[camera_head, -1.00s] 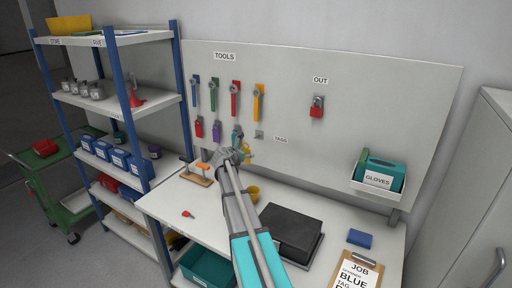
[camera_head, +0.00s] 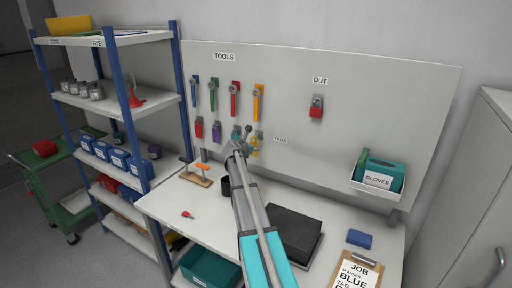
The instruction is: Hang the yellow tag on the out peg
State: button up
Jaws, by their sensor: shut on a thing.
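My gripper (camera_head: 240,141) is in front of the tool board, below the spanners, and appears shut on the yellow tag (camera_head: 254,149). The yellow tag is just right of the fingers, below a grey peg plate (camera_head: 259,135); whether it touches the board is too small to tell. Under the OUT label (camera_head: 320,81), the out peg's place holds a red padlock-like thing (camera_head: 316,108). The peg itself is hard to make out there. A red tag (camera_head: 198,128) and a purple tag (camera_head: 216,132) hang left of my gripper.
Blue, green, red and yellow spanners hang above the tags (camera_head: 235,98). The workbench below holds a black cup (camera_head: 225,187), a dark box (camera_head: 291,229) and a clipboard (camera_head: 356,272). A glove box (camera_head: 378,174) juts out at the board's lower right. The board between TAGS and OUT is clear.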

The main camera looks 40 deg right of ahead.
jog(key=shift+w+d+f, duration=0.1)
jog(key=shift+w+d, duration=0.15)
jog(key=shift+d, duration=0.35)
jog(key=shift+w+d+f, duration=0.1)
jog(key=shift+w+d, duration=0.15)
jog(key=shift+d, duration=0.35)
jog(key=shift+a+r, duration=0.1)
jog(key=shift+f, duration=0.2)
jog(key=o, duration=0.9)
jog(key=shift+b, duration=0.3)
jog(key=p+v, duration=0.5)
jog(key=v, duration=0.8)
jog(key=shift+s+a+r, duration=0.2)
jog(key=shift+r, duration=0.1)
